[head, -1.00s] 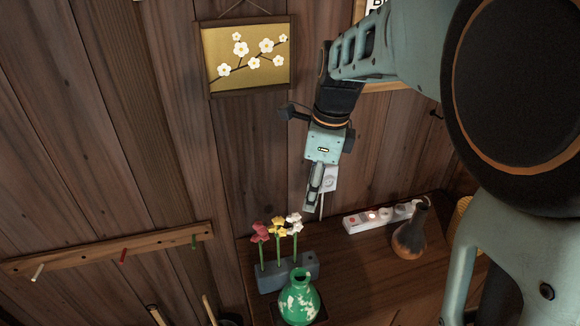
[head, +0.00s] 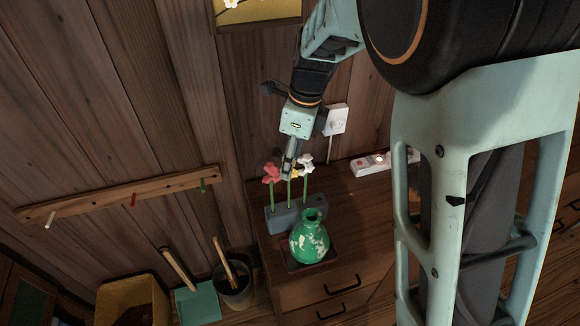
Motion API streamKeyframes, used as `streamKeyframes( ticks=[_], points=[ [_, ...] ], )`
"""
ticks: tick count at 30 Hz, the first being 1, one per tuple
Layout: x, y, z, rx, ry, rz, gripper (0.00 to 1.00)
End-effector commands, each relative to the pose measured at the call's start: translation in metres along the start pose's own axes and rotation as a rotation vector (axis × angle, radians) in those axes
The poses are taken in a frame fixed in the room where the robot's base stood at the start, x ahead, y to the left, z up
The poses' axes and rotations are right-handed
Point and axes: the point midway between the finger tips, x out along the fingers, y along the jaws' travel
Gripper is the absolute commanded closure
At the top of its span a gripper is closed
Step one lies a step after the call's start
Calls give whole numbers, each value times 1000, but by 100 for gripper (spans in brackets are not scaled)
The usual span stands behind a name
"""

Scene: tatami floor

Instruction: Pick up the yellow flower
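The yellow flower (head: 295,173) stands on a green stem in a grey block holder (head: 284,219), between a pink-red flower (head: 271,173) and a white flower (head: 305,163). Its head is partly hidden by my gripper (head: 288,176). My gripper points down, with its fingertips at the yellow flower's head in the picture. The fingers show edge-on, so I cannot tell whether they are open or shut, or whether they touch the flower.
A green and white vase (head: 309,240) stands on a dark tray just in front of the holder. A power strip (head: 372,163) lies on the cabinet to the right. A wall rail with pegs (head: 120,194) is at left. A dark pot (head: 234,286) and a yellow bin (head: 130,296) stand below.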

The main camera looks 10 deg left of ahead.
Motion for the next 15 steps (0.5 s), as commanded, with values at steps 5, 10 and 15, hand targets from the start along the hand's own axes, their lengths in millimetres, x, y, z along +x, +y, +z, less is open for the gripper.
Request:
streamKeyframes(
  ticks=[5,10,15],
  points=[
    [28,0,0,0,2,3,53],
    [35,0,0,0,0,1,53],
    [35,0,0,0,0,0,55]
  ],
)
